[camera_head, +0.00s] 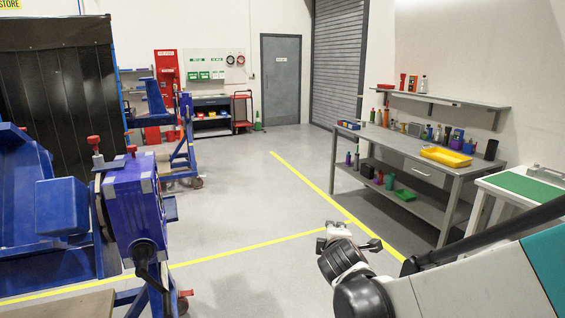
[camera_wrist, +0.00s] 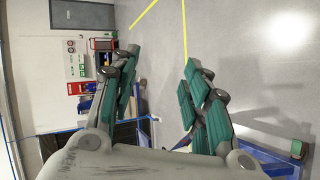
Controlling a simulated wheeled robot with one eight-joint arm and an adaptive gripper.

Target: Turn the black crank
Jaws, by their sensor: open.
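The black crank (camera_head: 150,268) hangs on the lower front of a blue gearbox-like housing (camera_head: 133,205) at the left of the head view. My gripper (camera_head: 350,238) is at the lower middle of the head view, well to the right of the crank and apart from it, over the floor. In the wrist view my gripper (camera_wrist: 160,62) has its two teal-padded fingers spread apart, with only floor between them. I cannot make out the crank in the wrist view.
The blue jig (camera_head: 62,205) with red knobs fills the left. A workbench (camera_head: 430,165) with bottles and a yellow tray (camera_head: 445,157) stands at the right, beside a green-topped table (camera_head: 530,190). The floor between, with yellow lines (camera_head: 300,172), is clear.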

